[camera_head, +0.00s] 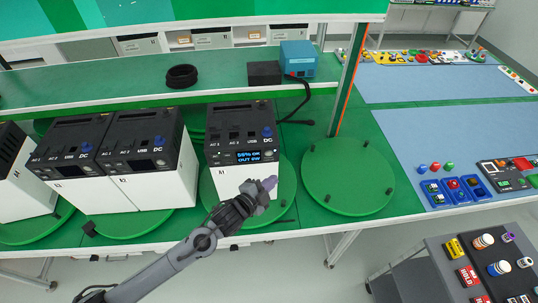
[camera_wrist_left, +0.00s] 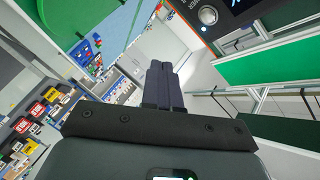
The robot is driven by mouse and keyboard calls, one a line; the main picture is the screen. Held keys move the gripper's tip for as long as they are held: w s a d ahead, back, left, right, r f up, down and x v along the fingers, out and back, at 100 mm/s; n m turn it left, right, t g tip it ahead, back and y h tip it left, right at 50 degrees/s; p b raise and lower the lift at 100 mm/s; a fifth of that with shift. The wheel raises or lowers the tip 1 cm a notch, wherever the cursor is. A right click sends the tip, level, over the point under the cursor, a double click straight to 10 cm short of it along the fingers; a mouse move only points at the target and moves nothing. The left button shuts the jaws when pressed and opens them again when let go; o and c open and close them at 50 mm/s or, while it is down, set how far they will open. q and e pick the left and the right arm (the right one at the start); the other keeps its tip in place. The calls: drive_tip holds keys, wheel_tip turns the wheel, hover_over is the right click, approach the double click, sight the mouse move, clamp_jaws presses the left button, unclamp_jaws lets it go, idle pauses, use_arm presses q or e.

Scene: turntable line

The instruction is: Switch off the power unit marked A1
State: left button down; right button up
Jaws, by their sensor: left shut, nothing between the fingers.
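The power unit (camera_head: 234,180) at the centre is a white box with a black top panel. A small mark on its white front looks like A1, but it is too small to be sure. Its blue-lit display (camera_head: 257,156) reads about 56% OK, OUT 0W. A blue knob (camera_head: 267,132) stands near the DC label. My left gripper (camera_head: 269,184) is in front of the lower right of its white face. In the left wrist view its two dark fingers (camera_wrist_left: 161,66) are together and empty. A round silver button (camera_wrist_left: 208,16) shows beside the display at the upper right, apart from the fingers.
Several similar units, including one (camera_head: 155,190) with a dark display, stand to the left. An empty green turntable (camera_head: 348,178) is to the right. Behind are a blue box (camera_head: 298,60), a black cable and a black ring (camera_head: 182,76).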

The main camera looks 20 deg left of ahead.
sight(269, 153)
use_arm(q)
drive_tip(key=w+a+b, duration=0.2)
drive_tip(key=w+a, duration=0.1)
drive_tip(key=w, duration=0.3)
drive_tip(key=shift+w+a, duration=0.2)
drive_tip(key=shift+w, duration=0.05)
idle(0.9)
idle(0.8)
idle(0.4)
drive_tip(key=shift+w+a, duration=0.2)
drive_tip(key=shift+w, duration=0.2)
